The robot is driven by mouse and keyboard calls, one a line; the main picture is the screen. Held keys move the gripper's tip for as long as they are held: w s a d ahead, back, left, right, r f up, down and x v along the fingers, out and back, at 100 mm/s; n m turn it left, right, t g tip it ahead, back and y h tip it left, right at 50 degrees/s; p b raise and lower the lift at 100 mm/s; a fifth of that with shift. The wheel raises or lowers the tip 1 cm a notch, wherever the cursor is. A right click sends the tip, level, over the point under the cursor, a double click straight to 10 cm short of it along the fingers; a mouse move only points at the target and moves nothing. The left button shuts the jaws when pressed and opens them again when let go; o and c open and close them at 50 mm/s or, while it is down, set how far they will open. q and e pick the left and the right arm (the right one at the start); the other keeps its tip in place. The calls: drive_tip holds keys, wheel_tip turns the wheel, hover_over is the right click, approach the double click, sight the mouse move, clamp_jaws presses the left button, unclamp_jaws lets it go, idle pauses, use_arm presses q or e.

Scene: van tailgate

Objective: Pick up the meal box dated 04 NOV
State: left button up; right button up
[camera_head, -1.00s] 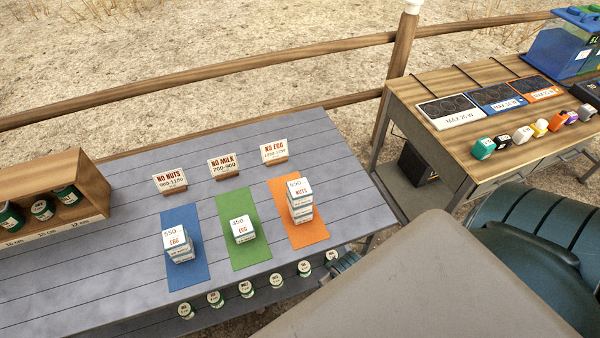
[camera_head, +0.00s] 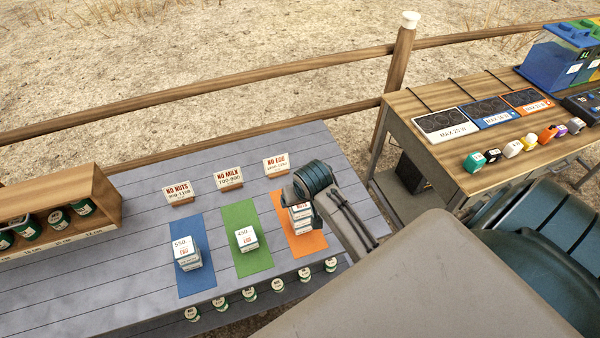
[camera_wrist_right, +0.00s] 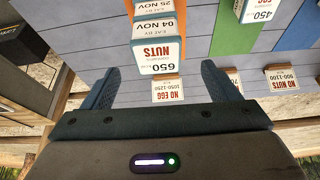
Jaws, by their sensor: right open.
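A stack of white and blue meal boxes (camera_head: 300,217) stands on the orange mat (camera_head: 312,243), partly hidden by my right arm. In the right wrist view the top box (camera_wrist_right: 160,52) shows 650 and NUTS, and its side reads EAT BY 04 NOV. The box below it (camera_wrist_right: 155,10) reads 25 NOV. My right gripper (camera_wrist_right: 160,67) is open, with one finger on each side of the top box in the picture and a gap to both. It holds nothing. I cannot tell the height of the fingers over the box. My left gripper is out of view.
Other meal boxes stand on the blue mat (camera_head: 182,280) and the green mat (camera_head: 241,212). Jars line the front shelf. A wooden rack (camera_head: 105,185) is at left.

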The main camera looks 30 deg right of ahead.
drive_tip(key=shift+x, duration=0.85)
drive_tip(key=shift+w+d+f+p, duration=0.1)
drive_tip(key=shift+w+f+p, duration=0.1)
drive_tip(key=shift+f+p, duration=0.4)
drive_tip(key=p+x, duration=0.1)
drive_tip(key=x, duration=0.2)
drive_tip(key=shift+d, duration=0.1)
drive_tip(key=shift+w+f+p, duration=0.2)
drive_tip(key=shift+f+p, duration=0.1)
drive_tip(key=shift+f, duration=0.25)
drive_tip(key=c, duration=1.2)
drive_tip(key=shift+o, duration=0.2)
drive_tip(key=shift+r, duration=0.15)
